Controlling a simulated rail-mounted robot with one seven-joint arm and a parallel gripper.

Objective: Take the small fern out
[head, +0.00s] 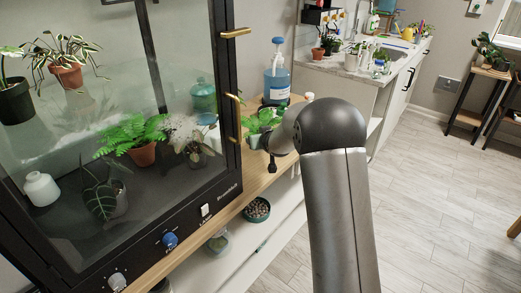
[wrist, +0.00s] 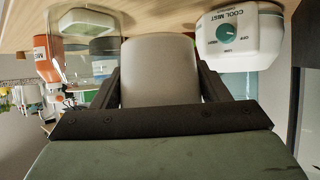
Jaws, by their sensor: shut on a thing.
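In the head view, a green fern (head: 135,135) in a terracotta pot stands inside the glass-fronted cabinet (head: 228,120). My gripper (head: 270,145) is outside the cabinet, just right of its brass handles (head: 236,33). In the wrist view, my gripper (wrist: 160,90) is shut on a smooth pale grey pot (wrist: 158,70), with one dark finger on each side. A leafy bright green plant (head: 262,120) shows right at the gripper in the head view and appears to grow from this pot. My arm hides part of it. I cannot tell whether it is a fern.
Other potted plants and a white jar (head: 41,189) stand in the cabinet. A blue-capped bottle (head: 277,75) stands on the wooden top (head: 262,180) behind my gripper. Open floor lies right.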

